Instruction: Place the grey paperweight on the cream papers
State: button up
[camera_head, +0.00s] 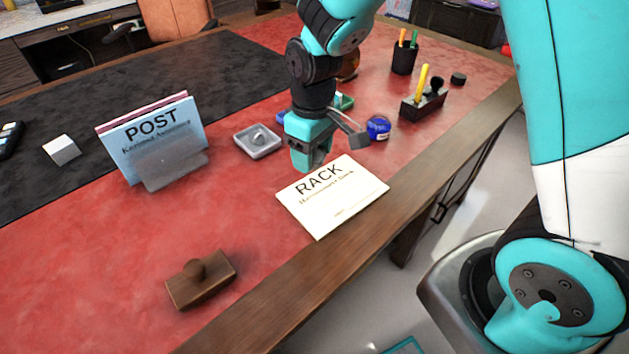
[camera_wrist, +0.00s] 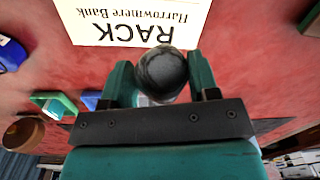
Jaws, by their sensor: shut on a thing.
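The cream papers (camera_head: 340,208), headed RACK, lie flat on the red leather near the desk's front edge. They also show at the top of the wrist view (camera_wrist: 120,15). My gripper (camera_head: 308,164) points down just beyond the far left corner of the papers in the head view. In the wrist view it is shut on the rounded grey paperweight (camera_wrist: 162,70), which sits between the two teal fingers. The paperweight shows close to the RACK edge of the papers in that view. I cannot tell its height above the desk. In the head view the fingers hide it.
A grey square dish (camera_head: 248,150) is left of my gripper, and a blue round object (camera_head: 378,127) is to its right. A rack holds blue POST papers (camera_head: 150,138). A wooden blotter (camera_head: 200,285) lies front left. A black pen stand (camera_head: 424,105) is behind right.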

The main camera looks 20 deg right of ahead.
aim_at(312, 190)
notch_tip(312, 190, down, 8)
jog(key=shift+r, duration=0.2)
jog(key=shift+f+b, duration=0.15)
jog(key=shift+b, duration=0.15)
jog(key=o, duration=1)
jog(key=r, duration=1.2)
jog(key=shift+w+d+p, duration=0.15)
jog(key=shift+d+p, duration=0.05)
jog(key=shift+p, duration=0.2)
jog(key=s+a+r+y, duration=0.1)
jog(key=s+r, duration=0.2)
jog(key=s, duration=0.3)
jog(key=s+a+r+y, duration=0.1)
jog(key=s+a+r, duration=0.1)
jog(key=s+r, duration=0.2)
jog(key=s+a+r+n+y, duration=0.1)
jog(key=s+a+r, duration=0.1)
jog(key=s, duration=0.7)
jog(key=shift+s+a+r+y, duration=0.1)
jog(key=shift+s+r+y, duration=0.1)
jog(key=shift+r, duration=0.25)
jog(key=shift+s+a+r+y, duration=0.1)
jog(key=shift+r+y, duration=0.1)
jog(key=shift+r, duration=0.25)
